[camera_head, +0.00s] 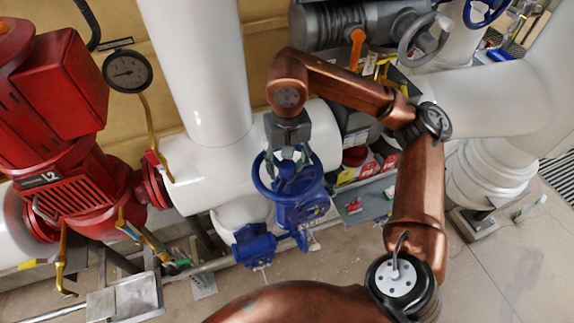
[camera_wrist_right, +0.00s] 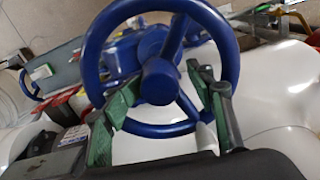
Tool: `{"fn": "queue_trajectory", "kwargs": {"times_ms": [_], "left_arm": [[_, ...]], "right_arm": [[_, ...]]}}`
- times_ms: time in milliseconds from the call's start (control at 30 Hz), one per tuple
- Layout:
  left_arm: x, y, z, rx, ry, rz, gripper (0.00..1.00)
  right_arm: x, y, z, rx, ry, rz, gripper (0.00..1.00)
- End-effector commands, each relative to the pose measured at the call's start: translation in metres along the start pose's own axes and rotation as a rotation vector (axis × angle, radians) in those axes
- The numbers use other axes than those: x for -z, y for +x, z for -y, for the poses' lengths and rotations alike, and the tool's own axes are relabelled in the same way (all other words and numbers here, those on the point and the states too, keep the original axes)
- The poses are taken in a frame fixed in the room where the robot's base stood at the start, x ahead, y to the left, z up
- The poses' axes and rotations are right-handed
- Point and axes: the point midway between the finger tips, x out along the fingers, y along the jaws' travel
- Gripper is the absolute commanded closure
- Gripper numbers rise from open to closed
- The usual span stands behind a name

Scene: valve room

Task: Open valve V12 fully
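A blue valve (camera_head: 297,205) with a blue handwheel (camera_head: 257,178) stands on the white pipe in the middle of the head view. I cannot read a V12 label on it. My right gripper (camera_head: 288,155) is at the handwheel, reaching from above. In the right wrist view the handwheel (camera_wrist_right: 93,50) fills the middle, with its round hub (camera_wrist_right: 160,82) between the two green-padded fingers. The right gripper (camera_wrist_right: 165,98) has its fingers wide apart at the lower part of the wheel. Whether they touch the rim or spokes I cannot tell. My left gripper is not in view.
White pipes (camera_head: 200,70) run behind the valve. A grey handwheel (camera_head: 425,40) is at upper right. A shelf with red containers (camera_head: 365,160) is right of the valve. Floor shows in front.

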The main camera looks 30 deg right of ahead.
Motion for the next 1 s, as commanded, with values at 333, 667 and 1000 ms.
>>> {"fn": "queue_trajectory", "kwargs": {"times_ms": [333, 667, 1000], "left_arm": [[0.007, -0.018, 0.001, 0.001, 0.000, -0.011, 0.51], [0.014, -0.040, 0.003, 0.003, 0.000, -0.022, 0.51], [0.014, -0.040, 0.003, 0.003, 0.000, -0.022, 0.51]], "right_arm": [[0.000, -0.033, 0.001, 0.000, 0.000, -0.004, 0.51], [0.000, -0.067, 0.001, 0.001, 0.000, -0.003, 0.51], [0.000, -0.066, 0.001, -0.001, 0.015, -0.001, 0.51]]}}
